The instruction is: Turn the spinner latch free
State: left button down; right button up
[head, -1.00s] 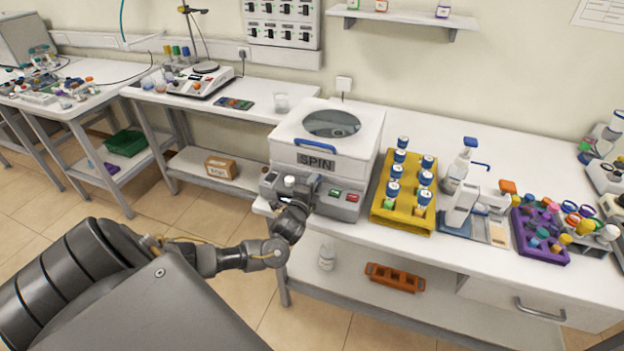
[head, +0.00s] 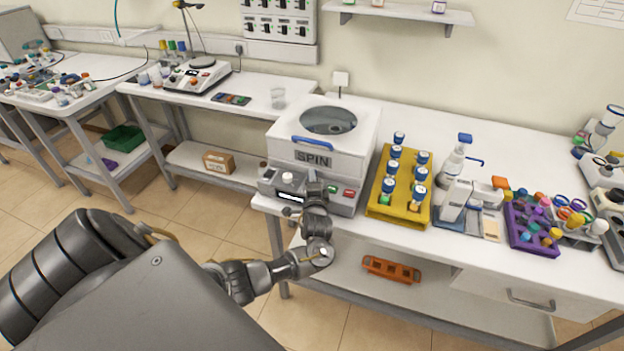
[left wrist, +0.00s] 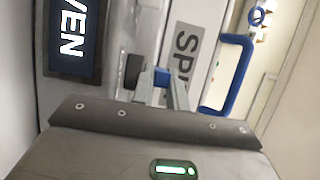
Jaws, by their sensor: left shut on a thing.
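The white spinner (head: 345,158), marked SPIN, stands on the bench with its round window on top and a blue handle (head: 318,144) on its front edge. My left gripper (head: 316,188) is at the grey front panel, below the SPIN label. In the left wrist view, its two grey fingers (left wrist: 162,84) are shut on a small blue part, which looks like the spinner latch (left wrist: 161,77). A black piece sits beside it. The blue handle (left wrist: 238,72) is to the right, apart from the fingers. In the head view the gripper hides the latch. My right gripper is not in view.
Right of the spinner stand a yellow rack (head: 408,212) of blue-capped bottles, a spray bottle (head: 453,163) and a purple rack (head: 530,235). A lit display (left wrist: 74,42) is close to my gripper. An orange rack (head: 391,269) lies on the lower shelf.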

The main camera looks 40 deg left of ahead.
pick_arm(q)
jog(key=shift+f, duration=0.1)
jog(key=c, duration=1.4)
grip_release()
jog(key=b+v, duration=0.1)
jog(key=v, duration=1)
